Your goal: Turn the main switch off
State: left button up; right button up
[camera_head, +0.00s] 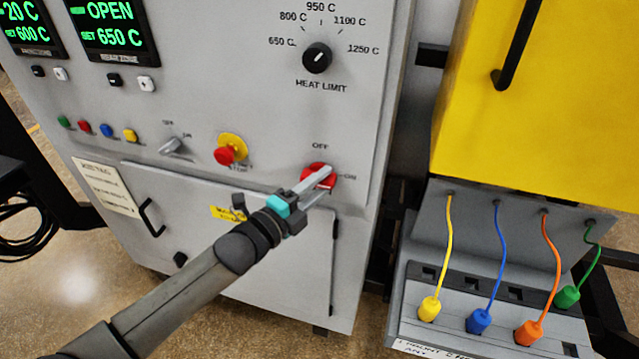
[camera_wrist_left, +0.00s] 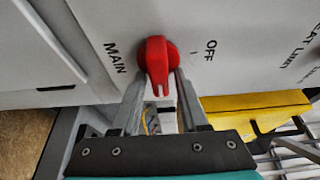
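The main switch (camera_head: 320,168) is a red rotary knob low on the right of the grey furnace front. OFF is printed above it and ON to its right. In the left wrist view the red knob (camera_wrist_left: 158,55) has its handle pointing down towards my gripper, away from the OFF mark at its right. My left gripper (camera_head: 320,183) is at the knob, its two fingers on either side of the handle. A narrow strip of panel shows between the fingers in the wrist view. Contact on the sides cannot be made out. My right gripper is not in view.
A heat limit dial (camera_head: 317,58) sits above. A red emergency-type button (camera_head: 225,155) on yellow and a small grey selector (camera_head: 172,146) are to the left. A yellow cabinet (camera_head: 540,110) stands at right, above a grey box with coloured cables and plugs (camera_head: 479,321).

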pick_arm(q)
grip_shut()
dwell(0.5)
jog(key=n+t+b, duration=0.1)
jog(key=n+b, duration=0.1)
jog(key=n, duration=0.1)
jog(key=shift+n, duration=0.3)
jog(key=n+t+b, duration=0.2)
jog(key=n, duration=0.3)
jog(key=shift+a+r, duration=0.1)
jog(key=n+t, duration=0.1)
jog(key=n, duration=0.2)
jog(key=n+t+y+b, duration=0.1)
jog(key=n, duration=0.2)
jog(key=shift+a+r+t, duration=0.15)
jog(key=shift+t, duration=0.25)
jog(key=n+t+y, duration=0.1)
jog(key=n+y, duration=0.1)
jog(key=n, duration=0.2)
jog(key=n+t+y, duration=0.1)
jog(key=n, duration=0.2)
jog(key=shift+w+a+n+y, duration=0.1)
jog(key=shift+a+n+y, duration=0.05)
jog(key=shift+n+y, duration=0.25)
jog(key=shift+n, duration=0.3)
jog(key=shift+o, duration=1.2)
grip_release()
jog(key=shift+r, duration=0.1)
